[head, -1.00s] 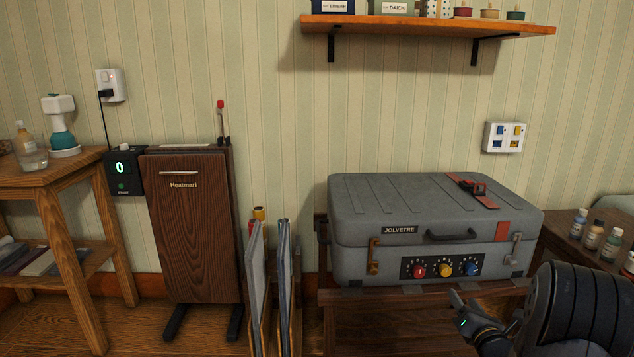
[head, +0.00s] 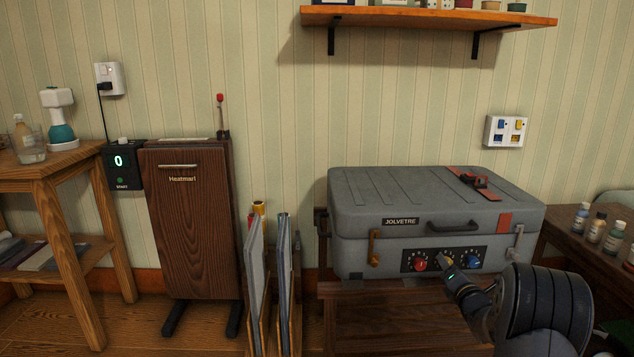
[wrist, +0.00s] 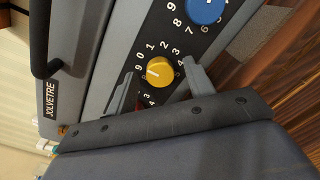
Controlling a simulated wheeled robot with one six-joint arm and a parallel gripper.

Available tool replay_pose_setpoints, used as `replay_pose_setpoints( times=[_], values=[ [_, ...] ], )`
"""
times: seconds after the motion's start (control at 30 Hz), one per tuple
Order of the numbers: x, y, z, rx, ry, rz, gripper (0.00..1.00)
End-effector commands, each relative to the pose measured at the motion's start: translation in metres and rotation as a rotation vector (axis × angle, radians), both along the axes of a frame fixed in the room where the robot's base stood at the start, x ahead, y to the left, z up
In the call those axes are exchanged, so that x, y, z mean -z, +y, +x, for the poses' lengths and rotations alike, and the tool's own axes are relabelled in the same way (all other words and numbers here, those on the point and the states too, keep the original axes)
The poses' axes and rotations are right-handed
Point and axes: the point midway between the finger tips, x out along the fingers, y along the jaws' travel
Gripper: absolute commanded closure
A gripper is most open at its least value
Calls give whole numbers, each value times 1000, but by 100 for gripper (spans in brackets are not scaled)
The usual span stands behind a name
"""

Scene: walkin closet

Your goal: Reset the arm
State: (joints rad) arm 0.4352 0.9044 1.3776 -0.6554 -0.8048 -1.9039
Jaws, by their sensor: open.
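My gripper (head: 447,264) is at the front of the grey suitcase (head: 375,214), over its dial panel. In the wrist view my gripper (wrist: 159,70) is open, with one finger on each side of the yellow dial (wrist: 160,72). Whether the fingers touch the dial I cannot tell. The blue dial (wrist: 205,10) is beyond it, and it also shows in the head view (head: 473,262). The red dial (head: 420,264) shows left of my gripper in the head view. The suitcase lid is shut.
The suitcase stands on a dark wooden bench (head: 385,297). A side table (head: 560,237) with small bottles is to the right. Upright panels in a rack (head: 257,285) and a wooden trouser press (head: 190,235) stand left. A shelf (head: 425,19) is above.

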Motion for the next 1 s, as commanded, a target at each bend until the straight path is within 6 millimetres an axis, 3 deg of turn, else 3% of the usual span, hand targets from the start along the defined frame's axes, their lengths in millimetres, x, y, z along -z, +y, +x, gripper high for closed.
replay_pose_setpoints(
  times=[1.0],
  values=[
    [0,-1,0,1,27,788,50]
  ],
)
